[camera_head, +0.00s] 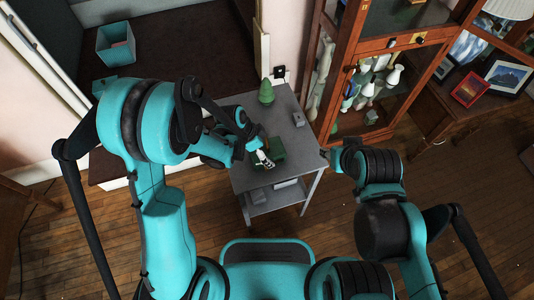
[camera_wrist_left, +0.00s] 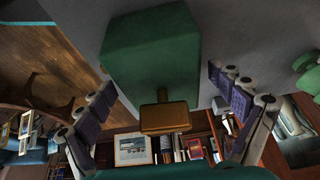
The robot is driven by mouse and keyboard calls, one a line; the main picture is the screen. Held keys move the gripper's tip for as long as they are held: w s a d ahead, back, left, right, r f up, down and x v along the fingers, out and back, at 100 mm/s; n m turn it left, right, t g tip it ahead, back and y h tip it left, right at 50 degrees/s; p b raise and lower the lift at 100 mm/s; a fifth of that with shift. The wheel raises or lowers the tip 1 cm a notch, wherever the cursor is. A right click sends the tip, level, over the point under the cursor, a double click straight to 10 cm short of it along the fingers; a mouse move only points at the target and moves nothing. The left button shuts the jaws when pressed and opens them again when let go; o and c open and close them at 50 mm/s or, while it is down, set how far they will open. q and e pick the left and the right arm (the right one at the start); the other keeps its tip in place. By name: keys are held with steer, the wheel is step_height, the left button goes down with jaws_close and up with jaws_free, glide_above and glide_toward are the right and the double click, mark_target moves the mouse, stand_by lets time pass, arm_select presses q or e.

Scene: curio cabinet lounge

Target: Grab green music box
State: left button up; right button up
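The green music box (camera_head: 279,148) sits on the small grey table (camera_head: 243,180), partly hidden by my left gripper (camera_head: 264,158) in the head view. In the left wrist view the green box (camera_wrist_left: 150,55) is large and close, with a gold crank-like part (camera_wrist_left: 165,117) on the side facing me. The left gripper (camera_wrist_left: 162,82) is open, one finger on each side of the box; I cannot tell whether they touch it. My right gripper (camera_head: 333,155) is right of the table, away from the box; its fingers are too small to read.
A green cone-shaped ornament (camera_head: 267,92) and a small grey object (camera_head: 298,119) stand on the same table. A wooden glass cabinet (camera_head: 325,118) with vases is close on the right. A teal bin (camera_head: 116,55) stands back left. Wooden floor in front is clear.

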arm_select(q)
steer(key=c, duration=1.3)
steer(key=shift+r, duration=0.1)
